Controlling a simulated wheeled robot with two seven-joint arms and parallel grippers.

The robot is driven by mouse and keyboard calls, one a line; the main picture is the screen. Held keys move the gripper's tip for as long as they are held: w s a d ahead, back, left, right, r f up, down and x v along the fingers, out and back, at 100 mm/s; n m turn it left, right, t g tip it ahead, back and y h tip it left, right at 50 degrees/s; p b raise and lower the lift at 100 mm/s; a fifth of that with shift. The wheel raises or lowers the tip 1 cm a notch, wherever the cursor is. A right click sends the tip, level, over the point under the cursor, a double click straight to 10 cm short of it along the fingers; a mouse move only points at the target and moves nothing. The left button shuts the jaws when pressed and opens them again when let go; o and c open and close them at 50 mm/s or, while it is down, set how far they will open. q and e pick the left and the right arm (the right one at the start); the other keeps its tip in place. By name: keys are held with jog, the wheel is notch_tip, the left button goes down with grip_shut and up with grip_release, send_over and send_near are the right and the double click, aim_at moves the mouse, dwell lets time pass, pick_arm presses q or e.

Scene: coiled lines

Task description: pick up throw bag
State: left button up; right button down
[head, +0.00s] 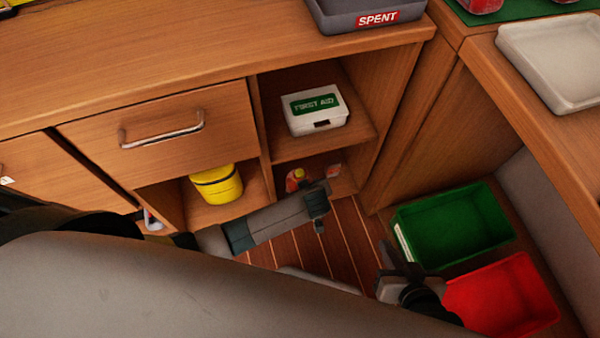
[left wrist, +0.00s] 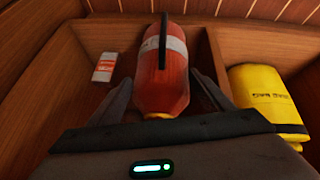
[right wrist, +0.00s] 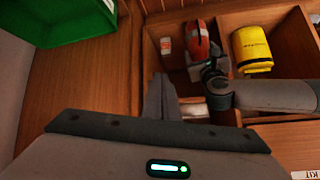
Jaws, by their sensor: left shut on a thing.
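The throw bag, as I take it, is the red rounded bag (left wrist: 160,80) with a pale band, a black strap and a yellow end. It also shows in the head view (head: 293,181) and the right wrist view (right wrist: 197,42). It is in the lower right cubby of the cabinet. My left gripper (left wrist: 165,92) has a finger on each side of it and is shut on it. In the head view my left forearm hides part of that cubby. My right gripper (head: 398,262) is empty, away from the bag; its fingers (right wrist: 163,92) look together.
A yellow bag (head: 217,185) is in the neighbouring cubby, beyond a divider. A small red-and-white box (left wrist: 104,67) lies beside the red bag. A first aid box (head: 316,110) is on the shelf above. Green (head: 398,225) and red (head: 545,318) bins are on the floor at right.

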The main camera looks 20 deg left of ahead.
pick_arm(q)
jog(key=s+d, duration=0.4)
jog(key=s, duration=0.4)
jog(key=shift+s+d, duration=0.2)
jog(key=shift+d, duration=0.1)
